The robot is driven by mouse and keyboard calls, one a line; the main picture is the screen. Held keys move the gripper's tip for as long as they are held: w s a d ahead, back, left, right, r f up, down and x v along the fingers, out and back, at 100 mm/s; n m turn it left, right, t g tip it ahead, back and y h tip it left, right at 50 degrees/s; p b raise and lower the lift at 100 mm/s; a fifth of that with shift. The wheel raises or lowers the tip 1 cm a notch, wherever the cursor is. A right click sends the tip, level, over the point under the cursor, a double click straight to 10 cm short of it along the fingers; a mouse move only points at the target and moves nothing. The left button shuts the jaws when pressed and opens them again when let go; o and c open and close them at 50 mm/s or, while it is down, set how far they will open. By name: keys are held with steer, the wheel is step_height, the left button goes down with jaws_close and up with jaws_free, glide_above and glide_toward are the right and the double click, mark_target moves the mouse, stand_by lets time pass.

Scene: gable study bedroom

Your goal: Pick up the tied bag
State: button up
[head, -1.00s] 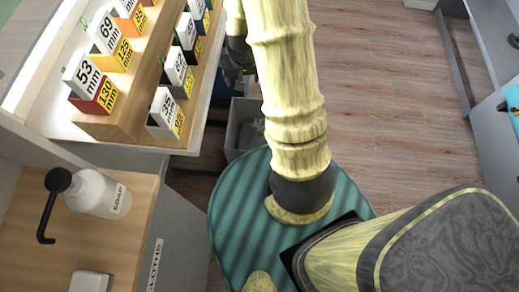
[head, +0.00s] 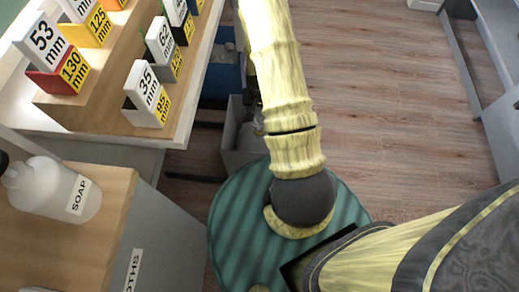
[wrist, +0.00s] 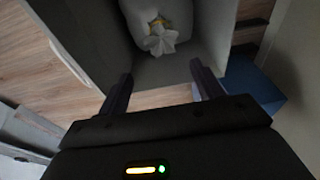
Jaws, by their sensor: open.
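The tied bag (wrist: 160,25) is white with a gathered, tied top and a bit of yellow at the knot. It sits inside a grey open bin (wrist: 215,30) in the wrist view. My gripper (wrist: 161,88) is open and empty, its two dark fingers pointing toward the bin, with the knot beyond and roughly between them. The fingers appear apart from the bag. In the head view the bin (head: 232,145) stands on the floor beside my base; my arm hides most of the bag and gripper.
A blue container (head: 222,80) stands behind the bin, under a shelf (head: 165,138) holding several labelled boxes. A counter (head: 80,240) with a soap bottle (head: 60,190) is at the left. Wooden floor (head: 400,110) to the right is clear.

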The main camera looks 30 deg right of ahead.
mark_target(260, 122)
steer(key=f+b, duration=0.1)
steer(key=f, duration=0.2)
steer(key=w+f+b, duration=0.1)
steer(key=f, duration=0.3)
steer(key=d+f, duration=0.1)
steer(key=f, duration=0.3)
steer(key=shift+w+f+b, duration=0.2)
steer(key=shift+f+b, duration=0.05)
steer(key=shift+b, duration=0.15)
steer(key=shift+f, duration=0.1)
steer(key=f+b, duration=0.2)
steer(key=f, duration=0.3)
steer(key=shift+w, duration=0.2)
steer(key=shift+c, duration=0.5)
jaws_close()
